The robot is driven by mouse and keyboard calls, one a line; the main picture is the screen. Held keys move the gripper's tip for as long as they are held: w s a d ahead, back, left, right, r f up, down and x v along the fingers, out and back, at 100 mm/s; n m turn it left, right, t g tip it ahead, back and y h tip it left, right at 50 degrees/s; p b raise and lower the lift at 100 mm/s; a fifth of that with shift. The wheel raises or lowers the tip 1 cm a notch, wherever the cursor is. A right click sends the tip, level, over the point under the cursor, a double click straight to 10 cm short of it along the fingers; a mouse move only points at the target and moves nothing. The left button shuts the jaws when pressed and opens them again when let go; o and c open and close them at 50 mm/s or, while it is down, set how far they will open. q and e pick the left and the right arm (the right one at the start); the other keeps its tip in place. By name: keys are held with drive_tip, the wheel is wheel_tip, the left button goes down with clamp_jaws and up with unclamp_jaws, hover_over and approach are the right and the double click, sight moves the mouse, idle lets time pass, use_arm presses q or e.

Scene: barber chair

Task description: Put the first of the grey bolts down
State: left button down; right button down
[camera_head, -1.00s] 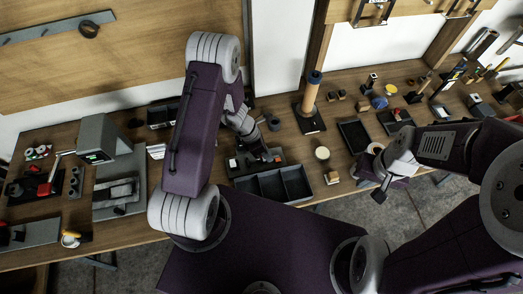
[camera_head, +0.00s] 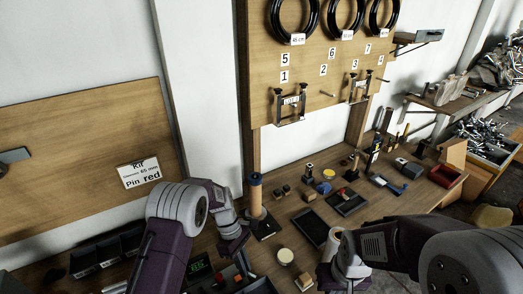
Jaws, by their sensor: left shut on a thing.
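My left gripper (camera_head: 240,258) reaches down at the lower middle, beside the wooden post. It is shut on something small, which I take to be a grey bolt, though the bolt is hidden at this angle. No other grey bolt can be made out. The compartment tray (camera_head: 260,287) shows only in part at the bottom edge, close below the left gripper. My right gripper (camera_head: 340,275) hangs at the lower right; whether its jaws are open cannot be told.
A wooden post on a black base (camera_head: 256,200) stands close to the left gripper. A green-digit display (camera_head: 199,265) is left of it. An empty black tray (camera_head: 311,227) and a tray with a red item (camera_head: 347,201) lie farther right. A sign reads "Pin red" (camera_head: 141,175).

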use_arm(q)
drive_tip(key=s+a+r+m+y, duration=0.2)
drive_tip(key=a+m, duration=0.4)
drive_tip(key=m, duration=0.1)
drive_tip(key=s+a+r+m+y+b, duration=0.1)
drive_tip(key=a+r+m+y, duration=0.1)
drive_tip(key=a+m, duration=0.4)
drive_tip(key=shift+s+a+m+y, duration=0.4)
drive_tip(key=shift+a+y, duration=0.15)
drive_tip(key=shift+y, duration=0.15)
